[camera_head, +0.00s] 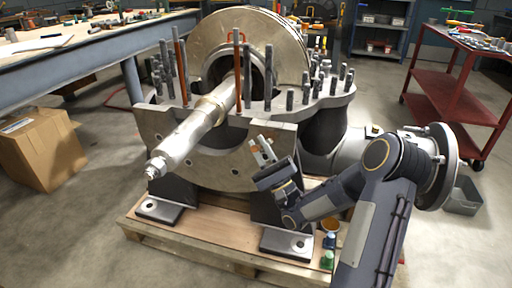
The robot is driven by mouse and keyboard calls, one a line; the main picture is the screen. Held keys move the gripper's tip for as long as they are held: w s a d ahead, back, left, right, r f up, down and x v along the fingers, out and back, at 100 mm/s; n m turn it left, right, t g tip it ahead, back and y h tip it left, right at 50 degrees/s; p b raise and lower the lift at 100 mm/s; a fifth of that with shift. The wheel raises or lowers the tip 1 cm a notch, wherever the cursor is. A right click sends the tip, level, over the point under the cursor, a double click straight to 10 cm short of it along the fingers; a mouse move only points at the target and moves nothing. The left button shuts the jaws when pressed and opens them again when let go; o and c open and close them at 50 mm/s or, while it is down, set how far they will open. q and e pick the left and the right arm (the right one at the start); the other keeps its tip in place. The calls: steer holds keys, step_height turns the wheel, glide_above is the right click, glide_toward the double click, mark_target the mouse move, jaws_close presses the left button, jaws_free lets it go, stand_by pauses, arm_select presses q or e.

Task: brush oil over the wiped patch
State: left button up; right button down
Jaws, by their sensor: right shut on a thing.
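The split casing (225,150) stands on a wooden pallet, its lower half open at the top with a shaft (190,138) lying through it. My right gripper (263,148) is raised against the view of the casing's pale front end face, right of the shaft. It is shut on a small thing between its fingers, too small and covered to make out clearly. I cannot tell whether it touches the face. No wiped patch can be told apart with certainty. My left gripper is out of view.
Upright studs and taller red-brown rods (180,68) ring the casing's flange. Small containers, one green (327,260), stand on the pallet (190,250) beside my right arm. A cardboard box (42,148) and workbench are left, a red cart (455,85) right. The front left floor is clear.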

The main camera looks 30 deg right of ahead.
steer(key=shift+s+d+r+p, duration=0.7)
steer(key=shift+s+d, duration=1.25)
steer(key=shift+s, duration=0.3)
steer(key=shift+w+a+f+b, duration=0.15)
steer(key=shift+w+a+b, duration=0.3)
steer(key=shift+w+a, duration=2)
steer(key=s+d+r, duration=0.1)
steer(key=s+d, duration=0.4)
steer(key=shift+p, duration=0.4)
stand_by(1.4)
steer(key=shift+a, duration=0.1)
steer(key=s+a, duration=0.4)
steer(key=a, duration=0.1)
steer(key=shift+s+a, duration=0.2)
steer(key=shift+s, duration=0.05)
stand_by(0.3)
